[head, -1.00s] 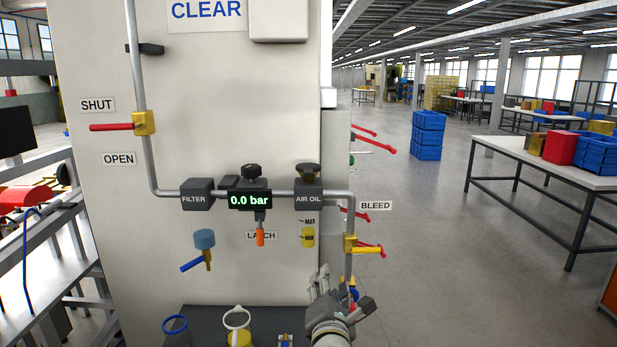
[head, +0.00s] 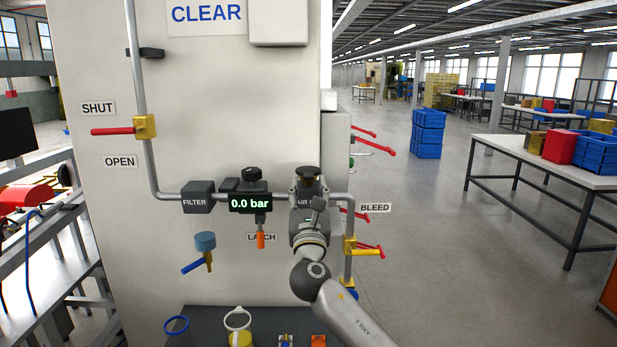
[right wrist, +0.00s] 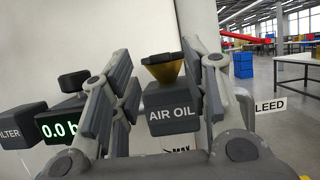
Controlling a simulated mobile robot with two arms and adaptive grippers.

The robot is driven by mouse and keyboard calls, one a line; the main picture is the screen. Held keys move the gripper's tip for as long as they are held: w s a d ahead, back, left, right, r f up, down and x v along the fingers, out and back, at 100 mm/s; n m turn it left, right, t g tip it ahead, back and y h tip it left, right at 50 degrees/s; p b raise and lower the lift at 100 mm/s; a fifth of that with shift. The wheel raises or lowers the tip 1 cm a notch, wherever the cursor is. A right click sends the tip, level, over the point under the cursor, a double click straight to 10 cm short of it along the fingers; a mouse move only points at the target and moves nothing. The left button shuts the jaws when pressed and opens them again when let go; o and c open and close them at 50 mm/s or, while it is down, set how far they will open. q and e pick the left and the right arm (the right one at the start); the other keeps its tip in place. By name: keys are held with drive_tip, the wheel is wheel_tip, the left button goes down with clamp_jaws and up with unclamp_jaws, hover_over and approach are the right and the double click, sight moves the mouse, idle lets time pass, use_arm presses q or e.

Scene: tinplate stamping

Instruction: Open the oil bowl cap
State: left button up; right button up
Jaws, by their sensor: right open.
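The oil bowl cap (head: 308,170) is a dark knob with a brass cone under it, on top of the grey AIR OIL block. In the right wrist view the cap (right wrist: 163,68) sits above the AIR OIL block (right wrist: 171,108), seated on it as far as I can see. My right gripper (head: 309,190) is in front of the AIR OIL block and hides much of it and the bowl below. In the right wrist view its open fingers (right wrist: 160,60) stand left and right of the cap and block, with nothing held. My left gripper is not in view.
Left of the block are the 0.0 bar display (head: 250,202) with a black knob, and the FILTER block (head: 197,196). A pipe and the yellow BLEED valve (head: 350,245) are close on the right. A dark shelf with bowls and small parts lies below.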

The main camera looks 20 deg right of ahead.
sight(308, 179)
drive_tip(key=shift+x, duration=1.9)
drive_tip(key=shift+c, duration=0.3)
clamp_jaws()
